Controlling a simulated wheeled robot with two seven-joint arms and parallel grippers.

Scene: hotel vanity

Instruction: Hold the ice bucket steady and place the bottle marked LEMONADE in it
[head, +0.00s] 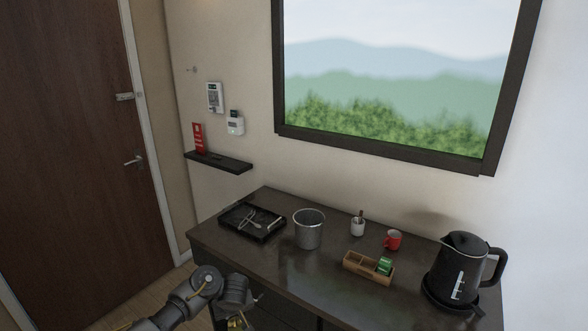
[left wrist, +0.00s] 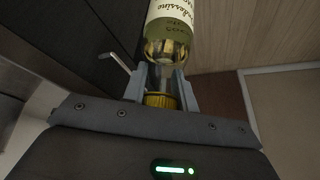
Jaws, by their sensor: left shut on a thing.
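The metal ice bucket (head: 309,232) stands upright and open on the dark vanity top, right of the black tray; no gripper touches it. My left gripper (left wrist: 163,88) is shut on the neck of a glass bottle (left wrist: 168,22) with a yellow cap. The bottle's pale label is cut off by the frame, and I cannot read LEMONADE on it. In the head view my left arm comes in at the bottom, low in front of the vanity's front edge, with the gripper mostly hidden or out of frame. My right gripper is not in view.
A black tray (head: 240,225) with tongs lies left of the bucket. To its right are a white cup (head: 357,228), a red mug (head: 393,240), a wooden box (head: 356,265) with green packets and a black kettle (head: 455,268). The top in front of the bucket is clear.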

